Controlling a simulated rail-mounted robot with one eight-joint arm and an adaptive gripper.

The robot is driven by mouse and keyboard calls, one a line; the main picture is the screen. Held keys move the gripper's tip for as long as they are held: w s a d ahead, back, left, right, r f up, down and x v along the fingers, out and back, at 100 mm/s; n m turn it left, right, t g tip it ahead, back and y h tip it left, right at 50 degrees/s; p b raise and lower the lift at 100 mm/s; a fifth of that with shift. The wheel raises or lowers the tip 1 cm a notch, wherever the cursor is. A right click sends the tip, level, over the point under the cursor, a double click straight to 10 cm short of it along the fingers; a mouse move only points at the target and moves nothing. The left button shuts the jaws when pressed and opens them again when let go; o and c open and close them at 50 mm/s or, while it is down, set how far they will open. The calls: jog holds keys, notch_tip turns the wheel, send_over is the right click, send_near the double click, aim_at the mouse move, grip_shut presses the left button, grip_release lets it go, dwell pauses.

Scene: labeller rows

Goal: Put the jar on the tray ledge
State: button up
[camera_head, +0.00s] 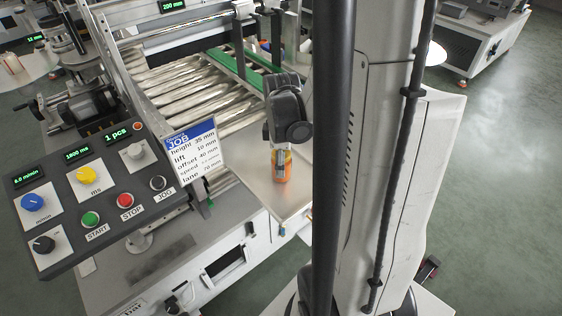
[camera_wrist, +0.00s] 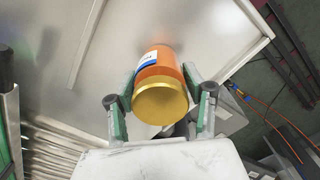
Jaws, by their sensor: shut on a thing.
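The jar (camera_wrist: 160,75) is orange with a gold lid and a white and blue label. My gripper (camera_wrist: 161,98) is shut on it, with one green-padded finger on each side, in the wrist view. In the head view the jar (camera_head: 282,168) shows below my gripper (camera_head: 281,142), upright over the bare metal tray ledge (camera_head: 262,200) at the end of the roller bed. The ledge also shows behind the jar in the wrist view (camera_wrist: 112,58). I cannot tell whether the jar's base touches the ledge.
A control panel (camera_head: 92,200) with buttons and knobs stands left of the ledge, with a job card (camera_head: 194,152) beside it. Metal rollers (camera_head: 185,85) and green belts (camera_head: 232,68) lie behind. The ledge is clear around the jar and has a raised rim (camera_wrist: 258,48).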

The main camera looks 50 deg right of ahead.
jog(key=shift+f, duration=0.2)
jog(key=o, duration=1.4)
jog(key=shift+r, duration=0.2)
notch_tip(320, 180, up, 12)
jog(key=shift+p, duration=0.65)
jog(key=a+r+m+t, duration=0.2)
jog(key=a, duration=0.5)
jog(key=s+a+r+m+t, duration=0.1)
jog(key=a+r+m+t, duration=0.1)
jog(key=a, duration=0.6)
jog(key=a+r+m+t, duration=0.3)
jog(key=a+r, duration=0.1)
jog(key=a, duration=0.4)
jog(key=shift+s+a+r+m, duration=0.1)
jog(key=shift+s+a+m, duration=0.1)
jog(key=shift+m, duration=0.1)
